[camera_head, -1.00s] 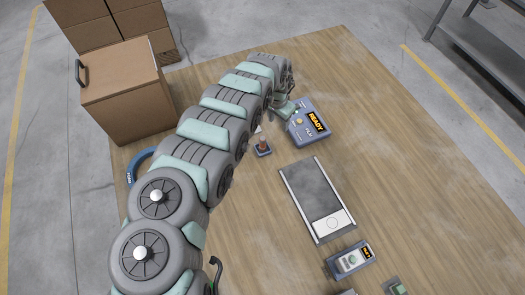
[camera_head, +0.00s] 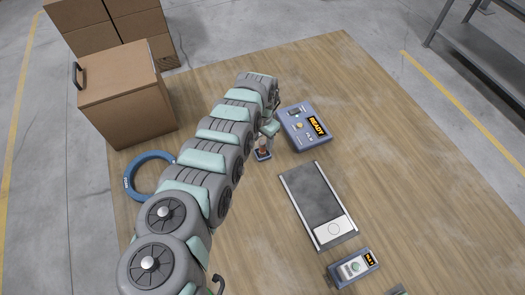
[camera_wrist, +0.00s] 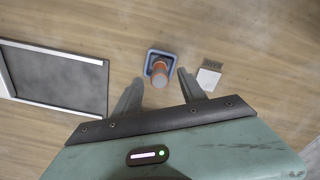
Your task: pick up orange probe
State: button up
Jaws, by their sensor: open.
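The orange probe (camera_wrist: 159,72) stands in a small blue square holder (camera_wrist: 150,55) on the wooden table. In the head view the probe (camera_head: 263,148) shows partly below my gripper (camera_head: 268,133), with its top close to the fingers. In the wrist view my gripper (camera_wrist: 160,88) is open, with one finger on each side of the probe's near end. The fingers look apart from the probe. I cannot tell the exact height gap.
A blue box with a READY display (camera_head: 306,126) stands right of my gripper. A grey slide tray (camera_head: 318,205) lies nearer, with a small blue device (camera_head: 354,266) below it. A blue ring (camera_head: 131,182) and a lidded brown box (camera_head: 125,92) are left. The table's right side is clear.

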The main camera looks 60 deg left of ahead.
aim_at(262, 149)
notch_tip(262, 149, down, 4)
jog(key=shift+b, duration=1)
jog(key=shift+c, duration=0.3)
grip_shut()
